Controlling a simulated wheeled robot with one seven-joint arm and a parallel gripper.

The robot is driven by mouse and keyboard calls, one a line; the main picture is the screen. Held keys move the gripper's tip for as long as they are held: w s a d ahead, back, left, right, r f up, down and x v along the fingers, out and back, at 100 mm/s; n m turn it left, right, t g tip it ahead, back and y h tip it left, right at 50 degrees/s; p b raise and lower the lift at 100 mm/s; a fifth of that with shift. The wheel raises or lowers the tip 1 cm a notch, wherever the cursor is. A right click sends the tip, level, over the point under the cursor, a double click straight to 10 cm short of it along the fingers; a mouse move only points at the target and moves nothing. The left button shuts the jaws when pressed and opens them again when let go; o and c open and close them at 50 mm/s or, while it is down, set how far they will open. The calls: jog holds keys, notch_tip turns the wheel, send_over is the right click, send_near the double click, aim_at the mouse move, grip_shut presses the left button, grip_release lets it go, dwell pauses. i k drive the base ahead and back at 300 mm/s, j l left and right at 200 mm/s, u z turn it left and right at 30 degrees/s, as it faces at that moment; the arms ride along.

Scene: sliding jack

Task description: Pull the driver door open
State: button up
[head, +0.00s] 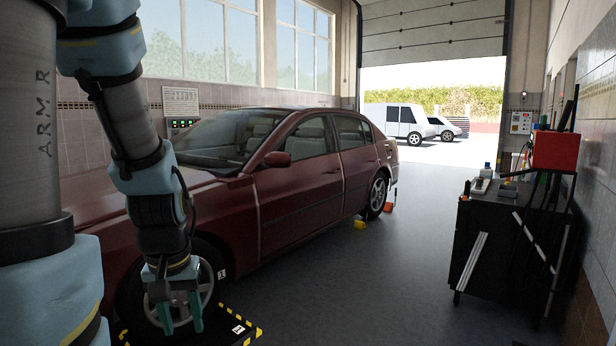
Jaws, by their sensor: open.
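The dark red car stands along the left with its front toward me. Its driver door (298,196) is the front side door, below the side mirror (277,159). The door looks shut, flush with the body. My arm hides part of the car's front.
A black-and-yellow edged plate (228,328) lies by the front wheel. Yellow (360,224) and orange (388,207) blocks sit by the rear wheel. A dark tool cart (505,245) with a red box (555,150) stands right. The floor between car and cart is clear.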

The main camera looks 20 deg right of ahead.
aim_at(298, 199)
jog(key=i+l+z, duration=0.55)
jog(key=i, duration=0.2)
jog(key=i+l+z, duration=0.35)
jog(key=i, duration=0.6)
jog(key=i+z, duration=0.3)
jog(key=i, duration=0.65)
jog(key=i+l+u, duration=0.1)
jog(key=i, duration=1.9)
jog(key=i+l+u, duration=0.1)
jog(key=i+u, duration=0.3)
jog(key=i+l+u, duration=0.7)
jog(key=i+u, duration=0.15)
jog(key=i+l+u, duration=0.55)
jog(key=l+u, duration=0.25)
jog(key=l, duration=0.3)
